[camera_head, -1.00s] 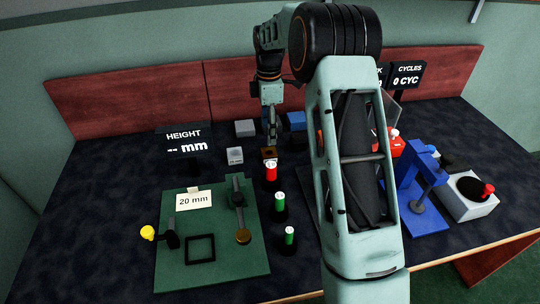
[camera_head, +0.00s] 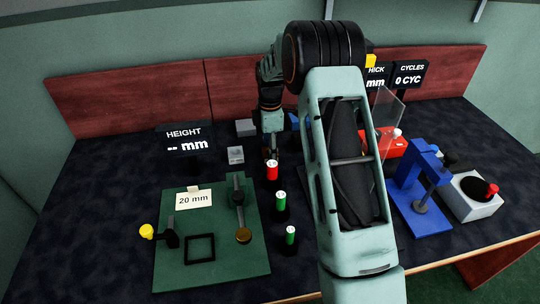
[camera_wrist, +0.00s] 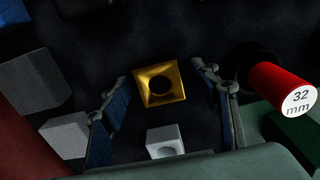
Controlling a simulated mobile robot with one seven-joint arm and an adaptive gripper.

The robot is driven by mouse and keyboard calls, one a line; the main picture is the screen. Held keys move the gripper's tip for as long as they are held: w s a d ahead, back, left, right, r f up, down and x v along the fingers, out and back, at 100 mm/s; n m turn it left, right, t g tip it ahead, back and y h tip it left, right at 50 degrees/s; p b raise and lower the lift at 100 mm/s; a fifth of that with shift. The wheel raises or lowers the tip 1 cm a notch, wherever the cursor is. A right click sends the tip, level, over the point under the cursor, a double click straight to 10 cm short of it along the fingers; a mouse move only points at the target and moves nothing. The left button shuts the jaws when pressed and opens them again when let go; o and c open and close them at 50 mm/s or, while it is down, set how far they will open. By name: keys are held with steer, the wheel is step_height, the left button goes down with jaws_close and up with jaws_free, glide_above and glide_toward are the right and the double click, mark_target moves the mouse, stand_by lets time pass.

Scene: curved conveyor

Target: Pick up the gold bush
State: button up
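The gold bush (camera_wrist: 146,97) is a square gold piece with a dark round hole, lying on the dark table top in the wrist view. My gripper (camera_wrist: 160,74) is open, with its blue-padded fingers to the left and right of the bush and a gap on both sides. I cannot tell how far above the bush the fingertips are. In the head view my gripper (camera_head: 270,150) points down behind the red cylinder and hides the bush.
A red cylinder marked 32 mm (camera_wrist: 272,84), also in the head view (camera_head: 271,172), stands close right of the bush. A pale block with a hole (camera_wrist: 164,142) lies nearby. Grey blocks (camera_wrist: 66,134) are left.

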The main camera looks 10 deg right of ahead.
steer(key=c, duration=1.4)
steer(key=shift+o, duration=0.2)
step_height(320, 180, up, 9)
steer(key=p, duration=0.1)
steer(key=s+r+m, duration=0.3)
steer(key=s+m, duration=0.4)
steer(key=m, duration=0.2)
steer(key=s+r+m, duration=0.2)
steer(key=s+m, duration=0.6)
steer(key=m, duration=0.1)
step_height(320, 180, up, 14)
steer(key=w+p, duration=0.2)
steer(key=p, duration=1.6)
steer(key=shift+w+p, duration=0.3)
steer(key=shift+p, duration=0.05)
